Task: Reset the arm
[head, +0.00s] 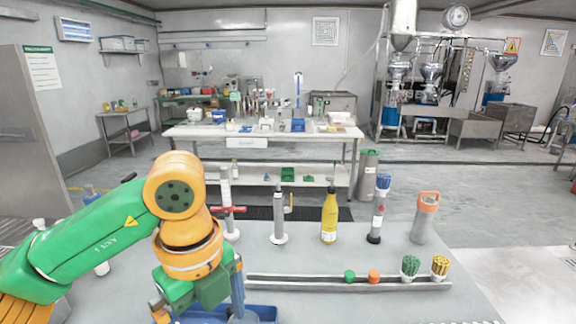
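My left arm (95,240), green and orange, comes in from the left over the front left of the grey table. It bends down at an orange joint, and my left gripper (203,291) hangs below it near the bottom edge. Its fingertips are not clearly visible, so I cannot tell whether it is open or holds anything. A blue tray (262,313) lies partly behind and below the gripper. A blue upright part (238,290) stands close beside the gripper's right side. My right arm and gripper are not in view.
On the grey table (400,305) stand a grinder with a red handle (232,209), a metal tool (280,225), a yellow bottle (329,217), a blue-topped bottle (378,215) and an orange-topped canister (425,218). A rail (320,284) holds green and orange pieces. The front right is clear.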

